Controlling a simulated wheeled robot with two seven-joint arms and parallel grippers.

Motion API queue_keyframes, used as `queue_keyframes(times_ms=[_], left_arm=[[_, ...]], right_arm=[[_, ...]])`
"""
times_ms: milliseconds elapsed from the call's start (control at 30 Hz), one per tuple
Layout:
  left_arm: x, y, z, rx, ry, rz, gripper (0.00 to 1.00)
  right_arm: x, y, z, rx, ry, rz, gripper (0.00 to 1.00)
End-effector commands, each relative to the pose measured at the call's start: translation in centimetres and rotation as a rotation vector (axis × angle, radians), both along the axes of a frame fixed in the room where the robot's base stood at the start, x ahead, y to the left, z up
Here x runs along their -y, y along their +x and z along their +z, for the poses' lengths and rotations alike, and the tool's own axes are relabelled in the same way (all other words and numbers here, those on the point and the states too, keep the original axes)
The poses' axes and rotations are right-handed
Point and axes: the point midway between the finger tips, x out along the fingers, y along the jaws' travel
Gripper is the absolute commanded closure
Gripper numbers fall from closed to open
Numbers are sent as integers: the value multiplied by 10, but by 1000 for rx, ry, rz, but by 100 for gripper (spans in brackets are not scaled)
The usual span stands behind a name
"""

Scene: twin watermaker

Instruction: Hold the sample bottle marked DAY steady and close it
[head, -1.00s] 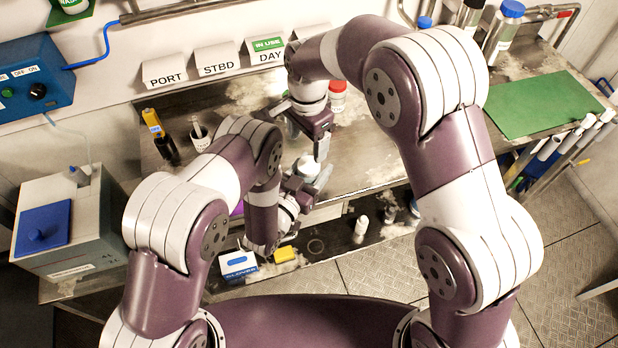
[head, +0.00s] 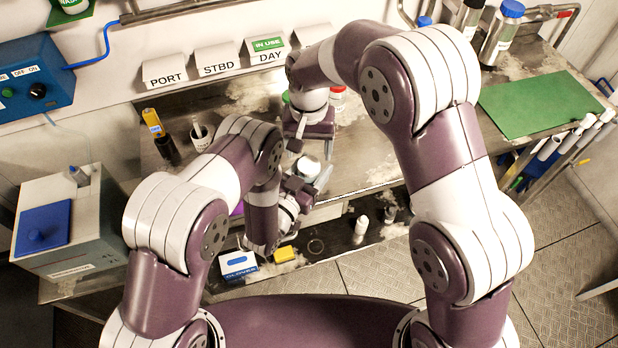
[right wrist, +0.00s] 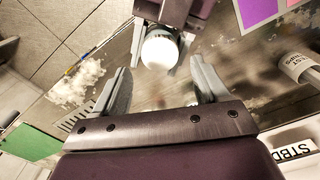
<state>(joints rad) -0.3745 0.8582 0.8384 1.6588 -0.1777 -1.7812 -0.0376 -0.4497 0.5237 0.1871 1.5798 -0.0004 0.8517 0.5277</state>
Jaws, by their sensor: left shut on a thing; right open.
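The sample bottle (head: 308,166) is upright in my left gripper (head: 306,184), over the front edge of the bench. Only its pale round top shows clearly; in the right wrist view that white top (right wrist: 160,52) sits between the left gripper's fingers. I cannot tell whether the top is a cap, and no marking on the bottle is readable. My right gripper (right wrist: 161,88) is open and empty, its two grey fingers spread apart, with the bottle top just beyond them. In the head view my right gripper (head: 311,150) is close above and behind the bottle.
A card marked DAY (head: 268,56) with a green IN USE tag stands at the back beside the STBD card (head: 217,67) and PORT card (head: 165,74). A red-capped jar (head: 338,97) is partly hidden behind my right arm. A green mat (head: 540,104) lies at the right.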

Motion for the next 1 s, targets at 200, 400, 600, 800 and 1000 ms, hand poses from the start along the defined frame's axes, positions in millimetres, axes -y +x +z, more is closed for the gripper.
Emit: queue_keyframes(times_ms=[200,400,600,800,1000], left_arm=[[0,0,0,1,-1,0,100],[0,0,0,1,-1,0,100],[0,0,0,1,-1,0,100],[0,0,0,1,-1,0,100],[0,0,0,1,-1,0,100]], right_arm=[[0,0,-32,-2,-1,-1,27],[0,0,-44,-1,0,-1,27],[0,0,-44,0,0,-1,27],[0,0,-44,0,0,-1,75],[0,0,-44,0,0,-2,85]])
